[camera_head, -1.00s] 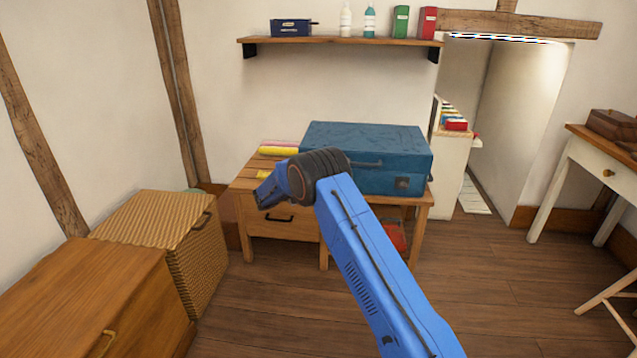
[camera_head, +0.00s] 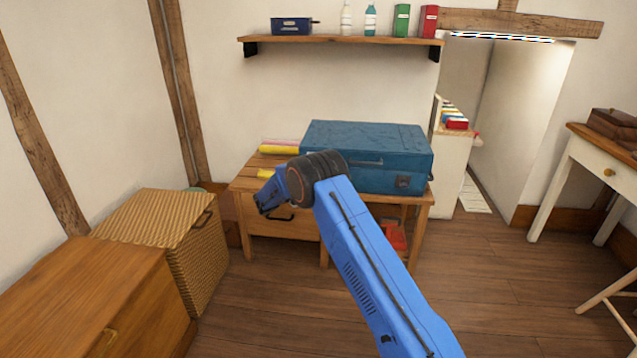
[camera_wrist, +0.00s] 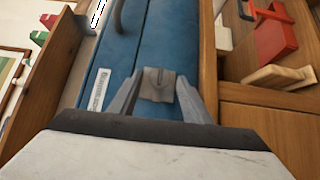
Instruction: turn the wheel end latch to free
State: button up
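A blue case (camera_head: 365,150) lies on a wooden table (camera_head: 425,202), and its front fills the middle of the wrist view (camera_wrist: 185,40). A small grey metal latch (camera_wrist: 157,84) sits on the case front across the seam. My gripper (camera_wrist: 158,92) is open, with one finger on each side of this latch; I cannot tell if they touch it. In the head view my blue arm covers the case's left end, so this latch is hidden there. Another latch (camera_head: 403,182) shows at the case's right end. The case's handle (camera_wrist: 118,15) is at the top of the wrist view.
A wicker box (camera_head: 165,235) and a wooden chest (camera_head: 90,290) stand at left. A wall shelf (camera_head: 340,41) with bottles and boxes hangs above the case. Red things (camera_head: 396,236) lie under the table. Floor (camera_head: 490,280) is clear at right.

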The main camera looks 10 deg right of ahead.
jog(key=v, duration=1.7)
jog(key=shift+s+a, duration=0.1)
jog(key=shift+a, duration=0.05)
